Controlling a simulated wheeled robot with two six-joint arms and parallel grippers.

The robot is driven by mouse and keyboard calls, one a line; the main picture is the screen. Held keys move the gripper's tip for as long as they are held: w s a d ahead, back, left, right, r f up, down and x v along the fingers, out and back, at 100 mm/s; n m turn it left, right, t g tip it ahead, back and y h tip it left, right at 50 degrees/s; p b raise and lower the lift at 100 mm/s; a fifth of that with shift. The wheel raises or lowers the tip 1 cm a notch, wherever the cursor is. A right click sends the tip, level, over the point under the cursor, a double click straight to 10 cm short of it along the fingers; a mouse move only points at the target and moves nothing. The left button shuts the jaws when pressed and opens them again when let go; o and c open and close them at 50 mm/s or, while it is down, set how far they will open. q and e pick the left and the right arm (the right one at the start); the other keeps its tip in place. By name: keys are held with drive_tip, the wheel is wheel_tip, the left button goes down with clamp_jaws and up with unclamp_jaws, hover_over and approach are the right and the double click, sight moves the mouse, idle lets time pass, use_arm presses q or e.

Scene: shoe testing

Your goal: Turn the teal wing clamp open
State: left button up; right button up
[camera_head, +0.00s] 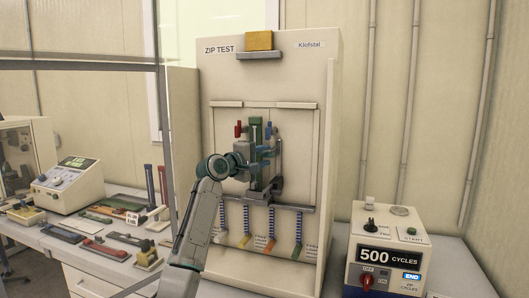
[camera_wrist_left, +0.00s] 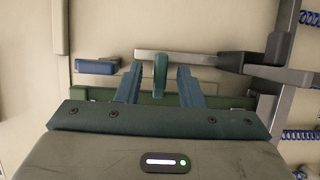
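The teal wing (camera_wrist_left: 160,75) stands upright between the two fingers of my left gripper (camera_wrist_left: 160,85) in the left wrist view. A narrow gap shows on each side of it, so the fingers are open and do not appear to touch it. In the head view my left gripper (camera_head: 262,160) is up against the clamp area of the ZIP TEST machine (camera_head: 225,90). It hides part of the clamps there, so I cannot make out the teal wing clearly. My right gripper is not in view.
A green upright part (camera_head: 256,130) and a red part (camera_head: 239,130) stand by my gripper. A blue handle (camera_wrist_left: 97,67) and a dark grey knob with a metal bar (camera_wrist_left: 265,60) flank the wing. A control box (camera_head: 388,255) reads 500 CYCLES. Tools crowd the left bench.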

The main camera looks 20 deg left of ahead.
use_arm(q)
drive_tip(key=shift+w+d, duration=0.15)
drive_tip(key=shift+w, duration=0.2)
clamp_jaws()
